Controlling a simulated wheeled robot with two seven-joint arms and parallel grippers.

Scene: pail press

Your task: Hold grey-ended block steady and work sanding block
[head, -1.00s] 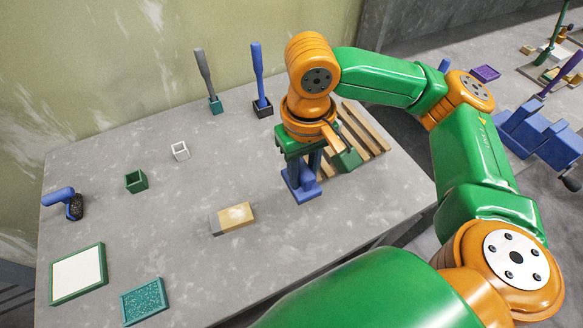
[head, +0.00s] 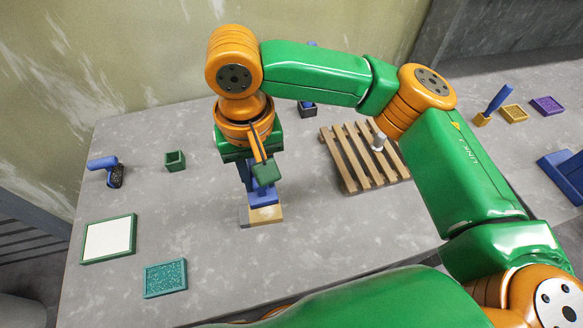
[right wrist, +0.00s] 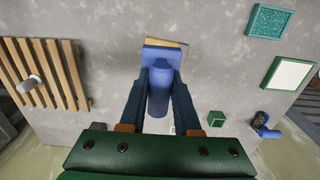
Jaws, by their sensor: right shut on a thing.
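The grey-ended block (head: 268,215) is a pale wooden block lying flat on the grey table, its grey end at the left in the head view. The sanding block (head: 262,197) is blue with an upright round handle. My right gripper (head: 250,177) is shut on that handle and holds it upright at the wooden block; I cannot tell whether the two touch. In the right wrist view, the fingers (right wrist: 158,78) clasp the handle, and the blue base (right wrist: 162,55) covers most of the wooden block (right wrist: 166,42). My left gripper is not in view.
A slatted wooden pallet (head: 348,172) with a pale cylinder (head: 378,142) is at the right. At the left are a blue tool (head: 103,164), a green box (head: 175,161), a green-framed white panel (head: 108,240) and a teal tray (head: 165,278). The table right of the block is clear.

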